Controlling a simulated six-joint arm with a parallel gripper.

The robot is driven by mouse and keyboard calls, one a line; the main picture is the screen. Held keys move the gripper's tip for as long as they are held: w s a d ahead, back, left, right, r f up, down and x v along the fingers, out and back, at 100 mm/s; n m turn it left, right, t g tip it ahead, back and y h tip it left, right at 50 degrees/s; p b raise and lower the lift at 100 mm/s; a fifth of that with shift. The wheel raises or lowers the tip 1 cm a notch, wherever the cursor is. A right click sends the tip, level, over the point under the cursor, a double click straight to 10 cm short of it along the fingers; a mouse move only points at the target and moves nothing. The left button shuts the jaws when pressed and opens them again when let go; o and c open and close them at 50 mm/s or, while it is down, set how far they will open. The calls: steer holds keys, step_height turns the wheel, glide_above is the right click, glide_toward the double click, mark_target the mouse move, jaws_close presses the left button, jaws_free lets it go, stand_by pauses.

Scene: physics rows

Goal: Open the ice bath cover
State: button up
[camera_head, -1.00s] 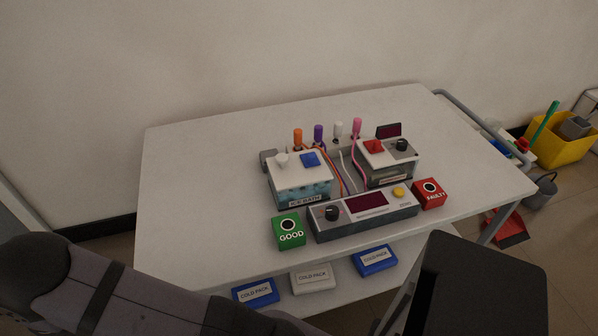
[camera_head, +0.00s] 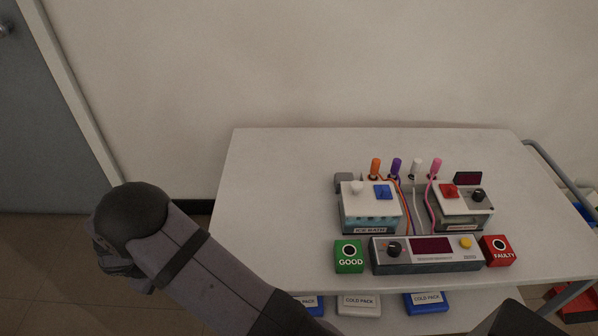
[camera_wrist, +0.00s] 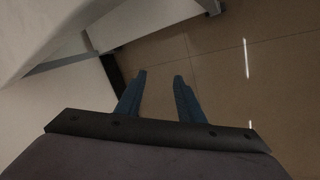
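The ice bath (camera_head: 370,218) is a box with bluish clear sides, standing on the white table. Its white cover (camera_head: 370,201) lies flat on top and looks closed. A white knob (camera_head: 357,187) and a blue square piece (camera_head: 383,191) sit on the cover. My gripper (camera_wrist: 160,80) shows in the wrist view with its two fingers apart and nothing between them. It points down at the tiled floor beside a table leg, away from the ice bath. In the head view my arm is at lower left and the gripper is out of sight.
A heater-like box (camera_head: 462,210), a control panel (camera_head: 427,256), a green GOOD box (camera_head: 349,257) and a red FAULTY box (camera_head: 497,252) surround the bath. Several coloured probes with wires stand behind. Cold packs (camera_head: 359,304) lie on the lower shelf. The table's left side (camera_head: 270,200) is clear.

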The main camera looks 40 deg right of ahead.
steer(key=w+d+r+m+t+p, duration=0.25)
steer(key=w+d+r+m, duration=0.25)
steer(key=w+d+r, duration=0.6)
steer(key=s+d+r+m+g+p, duration=0.1)
steer(key=s+d+r+m+p, duration=0.25)
steer(key=s+d, duration=0.5)
steer(key=s+d+r+m+g+p, duration=0.1)
steer(key=s+d+r+m+p, duration=0.3)
steer(key=d, duration=0.7)
steer(key=m+g+p, duration=0.3)
steer(key=m+p, duration=0.4)
steer(key=m, duration=0.2)
glide_toward(386, 189)
steer(key=shift+b+x, duration=0.75)
steer(key=shift+x, duration=3.4)
steer(key=shift+c, duration=0.4)
jaws_close()
